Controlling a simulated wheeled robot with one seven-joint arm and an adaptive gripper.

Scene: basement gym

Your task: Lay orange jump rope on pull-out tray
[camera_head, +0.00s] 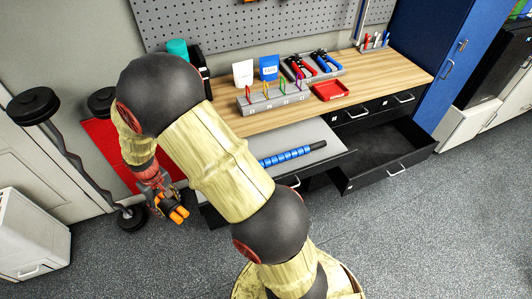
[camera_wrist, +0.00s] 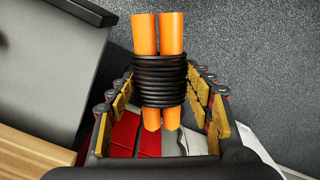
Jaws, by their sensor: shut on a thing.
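The orange jump rope (camera_wrist: 160,80) is a bundle of two orange handles wrapped in a black coil. My gripper (camera_wrist: 160,88) is shut on it, with a finger on each side of the coil. In the head view my gripper (camera_head: 165,195) holds the rope (camera_head: 178,214) left of the workbench, clear of the tray. The light grey pull-out tray (camera_head: 295,138) extends under the bench top, and my arm hides its left part. A blue and black roller (camera_head: 288,157) lies on it. What looks like the tray (camera_wrist: 45,65) fills the left of the wrist view.
The wooden bench top (camera_head: 375,75) carries a peg rack (camera_head: 272,100), a red tray (camera_head: 331,91) and a plier holder (camera_head: 312,66). An open black drawer (camera_head: 380,155) juts out right of the tray.

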